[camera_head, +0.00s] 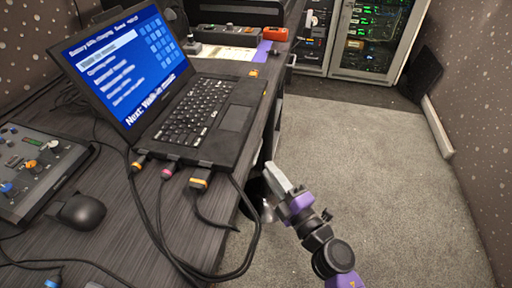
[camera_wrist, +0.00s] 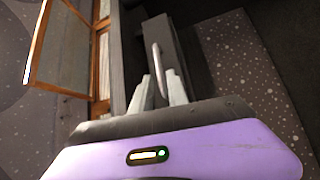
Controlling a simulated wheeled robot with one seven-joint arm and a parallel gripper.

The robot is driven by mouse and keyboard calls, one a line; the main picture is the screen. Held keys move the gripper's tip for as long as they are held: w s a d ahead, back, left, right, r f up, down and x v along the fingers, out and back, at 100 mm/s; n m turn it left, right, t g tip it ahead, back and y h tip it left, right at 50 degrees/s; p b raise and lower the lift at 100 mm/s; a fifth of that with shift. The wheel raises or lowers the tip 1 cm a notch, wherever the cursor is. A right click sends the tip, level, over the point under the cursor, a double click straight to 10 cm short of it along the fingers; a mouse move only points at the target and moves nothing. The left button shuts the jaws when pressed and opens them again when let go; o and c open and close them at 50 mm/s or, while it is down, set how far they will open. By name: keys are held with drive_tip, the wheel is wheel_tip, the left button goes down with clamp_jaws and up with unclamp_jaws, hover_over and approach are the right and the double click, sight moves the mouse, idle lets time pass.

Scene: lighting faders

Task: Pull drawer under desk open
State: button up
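The dark drawer (camera_wrist: 166,35) under the desk shows in the wrist view, ahead of my gripper (camera_wrist: 160,78). A curved pale metal handle (camera_wrist: 157,56) stands on its face. My two grey fingers are apart, and the handle's near end lies between or just beyond their tips. I cannot tell whether they touch it. In the head view my gripper (camera_head: 275,177) is low beside the right edge of the desk (camera_head: 115,238). The desk top hides the drawer there.
On the desk are a laptop (camera_head: 232,118), a mouse (camera_head: 78,211), a fader console (camera_head: 35,165) and several cables hanging near the edge. Carpeted floor (camera_head: 375,200) to the right is clear. A equipment rack (camera_head: 367,40) stands at the back.

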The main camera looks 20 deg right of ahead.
sight(257, 154)
drive_tip(key=shift+w+a+r, duration=0.15)
drive_tip(key=shift+w+a, duration=0.05)
drive_tip(key=shift+w, duration=1.05)
drive_tip(key=shift+w+a+r, duration=0.2)
drive_tip(key=shift+w+a, duration=0.05)
drive_tip(key=shift+w, duration=1)
drive_tip(key=shift+w+a+r, duration=0.15)
drive_tip(key=shift+w+a, duration=0.05)
drive_tip(key=shift+w, duration=1.05)
clamp_jaws()
